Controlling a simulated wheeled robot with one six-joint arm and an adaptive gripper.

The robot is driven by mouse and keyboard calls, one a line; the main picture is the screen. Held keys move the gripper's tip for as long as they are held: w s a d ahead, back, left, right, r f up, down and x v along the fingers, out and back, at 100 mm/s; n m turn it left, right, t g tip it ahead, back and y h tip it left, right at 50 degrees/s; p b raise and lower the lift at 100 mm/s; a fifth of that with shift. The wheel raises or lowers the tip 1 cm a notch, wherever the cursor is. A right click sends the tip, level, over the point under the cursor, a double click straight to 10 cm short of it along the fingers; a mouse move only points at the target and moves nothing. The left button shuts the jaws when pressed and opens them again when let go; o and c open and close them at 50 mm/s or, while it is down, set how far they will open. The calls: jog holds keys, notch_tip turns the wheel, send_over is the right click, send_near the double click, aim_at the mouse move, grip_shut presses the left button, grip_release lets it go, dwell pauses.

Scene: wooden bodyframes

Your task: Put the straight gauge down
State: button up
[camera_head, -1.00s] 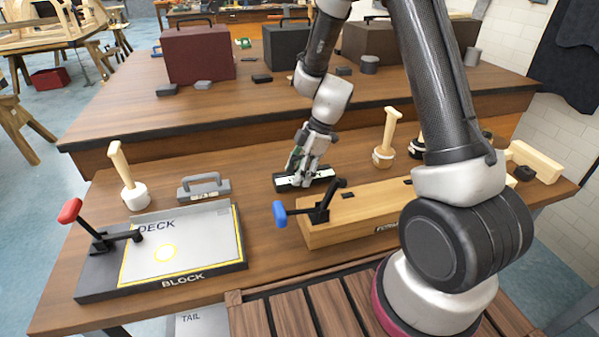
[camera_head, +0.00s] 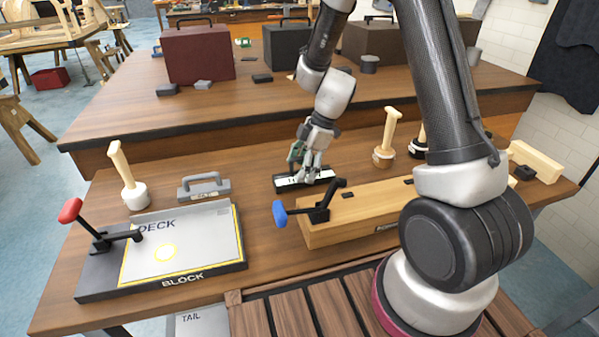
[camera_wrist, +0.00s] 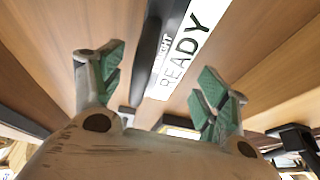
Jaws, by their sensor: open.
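My gripper (camera_head: 309,179) hangs over a black holder (camera_head: 325,184) with a white strip, on the front bench right of centre. In the wrist view, the two green-padded fingers (camera_wrist: 159,92) are spread apart with nothing between them. Beyond them, the holder's white label (camera_wrist: 187,52) reads "READY", with a partly covered word ending in "IGHT" beside it. A dark rounded bar (camera_wrist: 143,62) lies along the label, apart from the fingers. It may be the straight gauge, but I cannot tell for sure.
A grey handled block (camera_head: 204,190) stands left of the holder. The "DECK" and "BLOCK" fixture (camera_head: 200,245) with a red-knobbed clamp is front left. A wooden beam with a blue-handled clamp (camera_head: 350,215) lies close in front of the gripper. Wooden-handled tools (camera_head: 386,140) stand to the right.

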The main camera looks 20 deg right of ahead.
jog(key=s+d+r+m+t+h, duration=0.1)
jog(key=s+d+r+m, duration=0.35)
jog(key=r, duration=0.65)
jog(key=s+d+r+m+t+h, duration=0.1)
jog(key=s+d+r+m, duration=0.2)
jog(key=s+d+r, duration=0.5)
jog(key=s+d+r+m+t+h, duration=0.2)
jog(key=s+d+r+m, duration=0.1)
jog(key=s+r+m, duration=0.4)
jog(key=s+m, duration=0.3)
jog(key=s, duration=0.1)
jog(key=shift+s, duration=0.3)
jog(key=shift+d+m, duration=0.1)
jog(key=shift+m, duration=0.15)
jog(key=shift+c, duration=0.2)
dwell(0.6)
